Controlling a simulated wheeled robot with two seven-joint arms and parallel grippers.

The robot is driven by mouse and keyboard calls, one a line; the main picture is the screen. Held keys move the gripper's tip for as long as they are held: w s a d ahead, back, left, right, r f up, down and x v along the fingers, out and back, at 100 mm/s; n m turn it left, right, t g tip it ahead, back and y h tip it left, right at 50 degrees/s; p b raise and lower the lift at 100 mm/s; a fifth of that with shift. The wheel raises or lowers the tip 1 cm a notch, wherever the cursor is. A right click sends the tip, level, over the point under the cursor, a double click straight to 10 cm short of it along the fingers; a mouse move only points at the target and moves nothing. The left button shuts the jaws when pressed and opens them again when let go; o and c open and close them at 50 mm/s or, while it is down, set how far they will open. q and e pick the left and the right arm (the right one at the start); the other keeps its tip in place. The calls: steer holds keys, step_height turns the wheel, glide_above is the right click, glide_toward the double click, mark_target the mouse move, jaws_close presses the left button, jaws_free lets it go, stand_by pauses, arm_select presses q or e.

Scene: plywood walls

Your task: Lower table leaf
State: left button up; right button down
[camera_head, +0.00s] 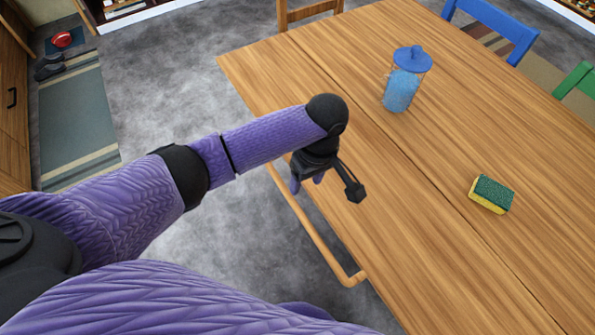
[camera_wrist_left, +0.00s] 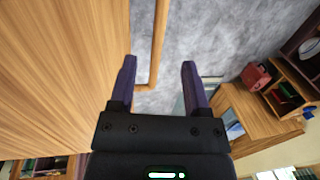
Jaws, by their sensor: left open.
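The wooden table (camera_head: 450,110) fills the right of the head view, and its top shows long seams. The strip along its near left edge looks like the leaf (camera_head: 275,85); it is level with the rest of the top. A bent wooden bar (camera_head: 312,225) shows beside and below this edge. My left gripper (camera_head: 308,184) is at the leaf's edge, over the bar's upper part. In the left wrist view its two purple fingers (camera_wrist_left: 160,64) are apart and empty. The bar (camera_wrist_left: 157,45) appears between them, with the tabletop (camera_wrist_left: 60,70) to the left. I cannot tell the bar's depth.
A blue-lidded jar (camera_head: 402,85) and a green and yellow sponge (camera_head: 491,194) stand on the tabletop. A blue chair (camera_head: 500,28), a green chair (camera_head: 577,80) and a wooden chair (camera_head: 305,14) surround it.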

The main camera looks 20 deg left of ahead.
mark_target(298, 206)
arm_select(q)
steer(key=f+b, duration=0.1)
steer(key=f, duration=0.2)
steer(key=f+b, duration=0.2)
steer(key=s+a+f+b, duration=0.1)
steer(key=f, duration=0.2)
steer(key=shift+a+f+b, duration=0.1)
steer(key=shift+f+b, duration=0.2)
steer(key=shift+b, duration=0.05)
steer(key=shift+s+f, duration=0.1)
steer(key=shift+f, duration=0.3)
arm_select(e)
steer(key=s+d+f, duration=0.2)
steer(key=s+f, duration=0.1)
steer(key=f, duration=0.2)
steer(key=shift+d+g, duration=0.15)
steer(key=shift+g, duration=0.25)
arm_select(q)
jaws_close()
arm_select(e)
steer(key=shift+w+h, duration=0.3)
steer(key=shift+w, duration=0.3)
steer(key=shift+s, duration=0.55)
steer(key=shift+w, duration=0.25)
